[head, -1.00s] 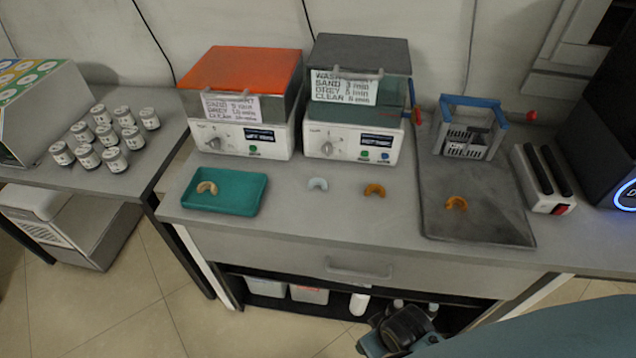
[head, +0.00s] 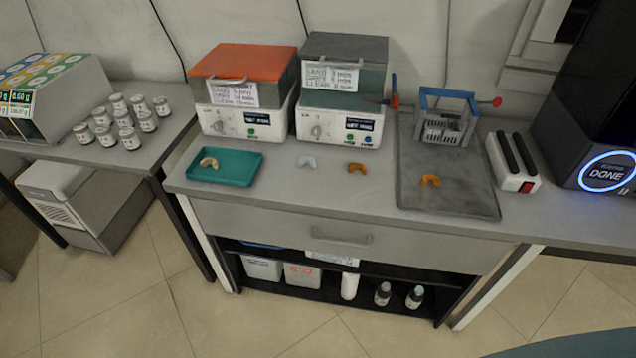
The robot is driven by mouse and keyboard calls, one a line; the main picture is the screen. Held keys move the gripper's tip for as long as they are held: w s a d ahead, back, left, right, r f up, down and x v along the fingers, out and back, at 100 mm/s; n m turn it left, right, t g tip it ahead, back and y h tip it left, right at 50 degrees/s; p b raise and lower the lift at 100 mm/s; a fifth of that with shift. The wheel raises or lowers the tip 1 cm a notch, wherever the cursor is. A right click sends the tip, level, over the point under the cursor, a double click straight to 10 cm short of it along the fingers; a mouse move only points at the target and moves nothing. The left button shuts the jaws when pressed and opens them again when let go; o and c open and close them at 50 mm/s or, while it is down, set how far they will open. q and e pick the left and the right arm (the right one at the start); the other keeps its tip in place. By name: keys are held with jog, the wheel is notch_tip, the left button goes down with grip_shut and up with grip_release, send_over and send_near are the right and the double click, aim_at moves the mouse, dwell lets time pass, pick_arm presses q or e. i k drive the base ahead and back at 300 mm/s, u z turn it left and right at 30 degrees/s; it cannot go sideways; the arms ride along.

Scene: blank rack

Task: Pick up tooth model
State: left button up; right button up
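Several arch-shaped tooth models lie on the bench. A beige tooth model (head: 209,163) lies in the teal tray (head: 243,182) at the left. A pale grey-blue tooth model (head: 307,162) lies on the bare bench top. An orange-brown tooth model (head: 357,168) lies to its right. Another orange tooth model (head: 431,181) lies on the dark grey mat (head: 450,203), in front of a blue-handled grey basket (head: 443,131). Neither of my grippers shows in the head view.
An orange-lidded machine (head: 243,124) and a grey-lidded machine (head: 340,128) stand at the back of the bench. A black-and-white device (head: 513,162) and a dark machine reading DONE (head: 606,172) stand right. Several small jars (head: 131,139) fill the left table. The bench's front strip is clear.

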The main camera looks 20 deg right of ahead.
aim_at(302, 160)
jog(key=z, duration=0.65)
jog(key=i, duration=0.9)
jog(key=u, duration=1)
jog(key=k, duration=0.55)
jog(key=z, duration=0.2)
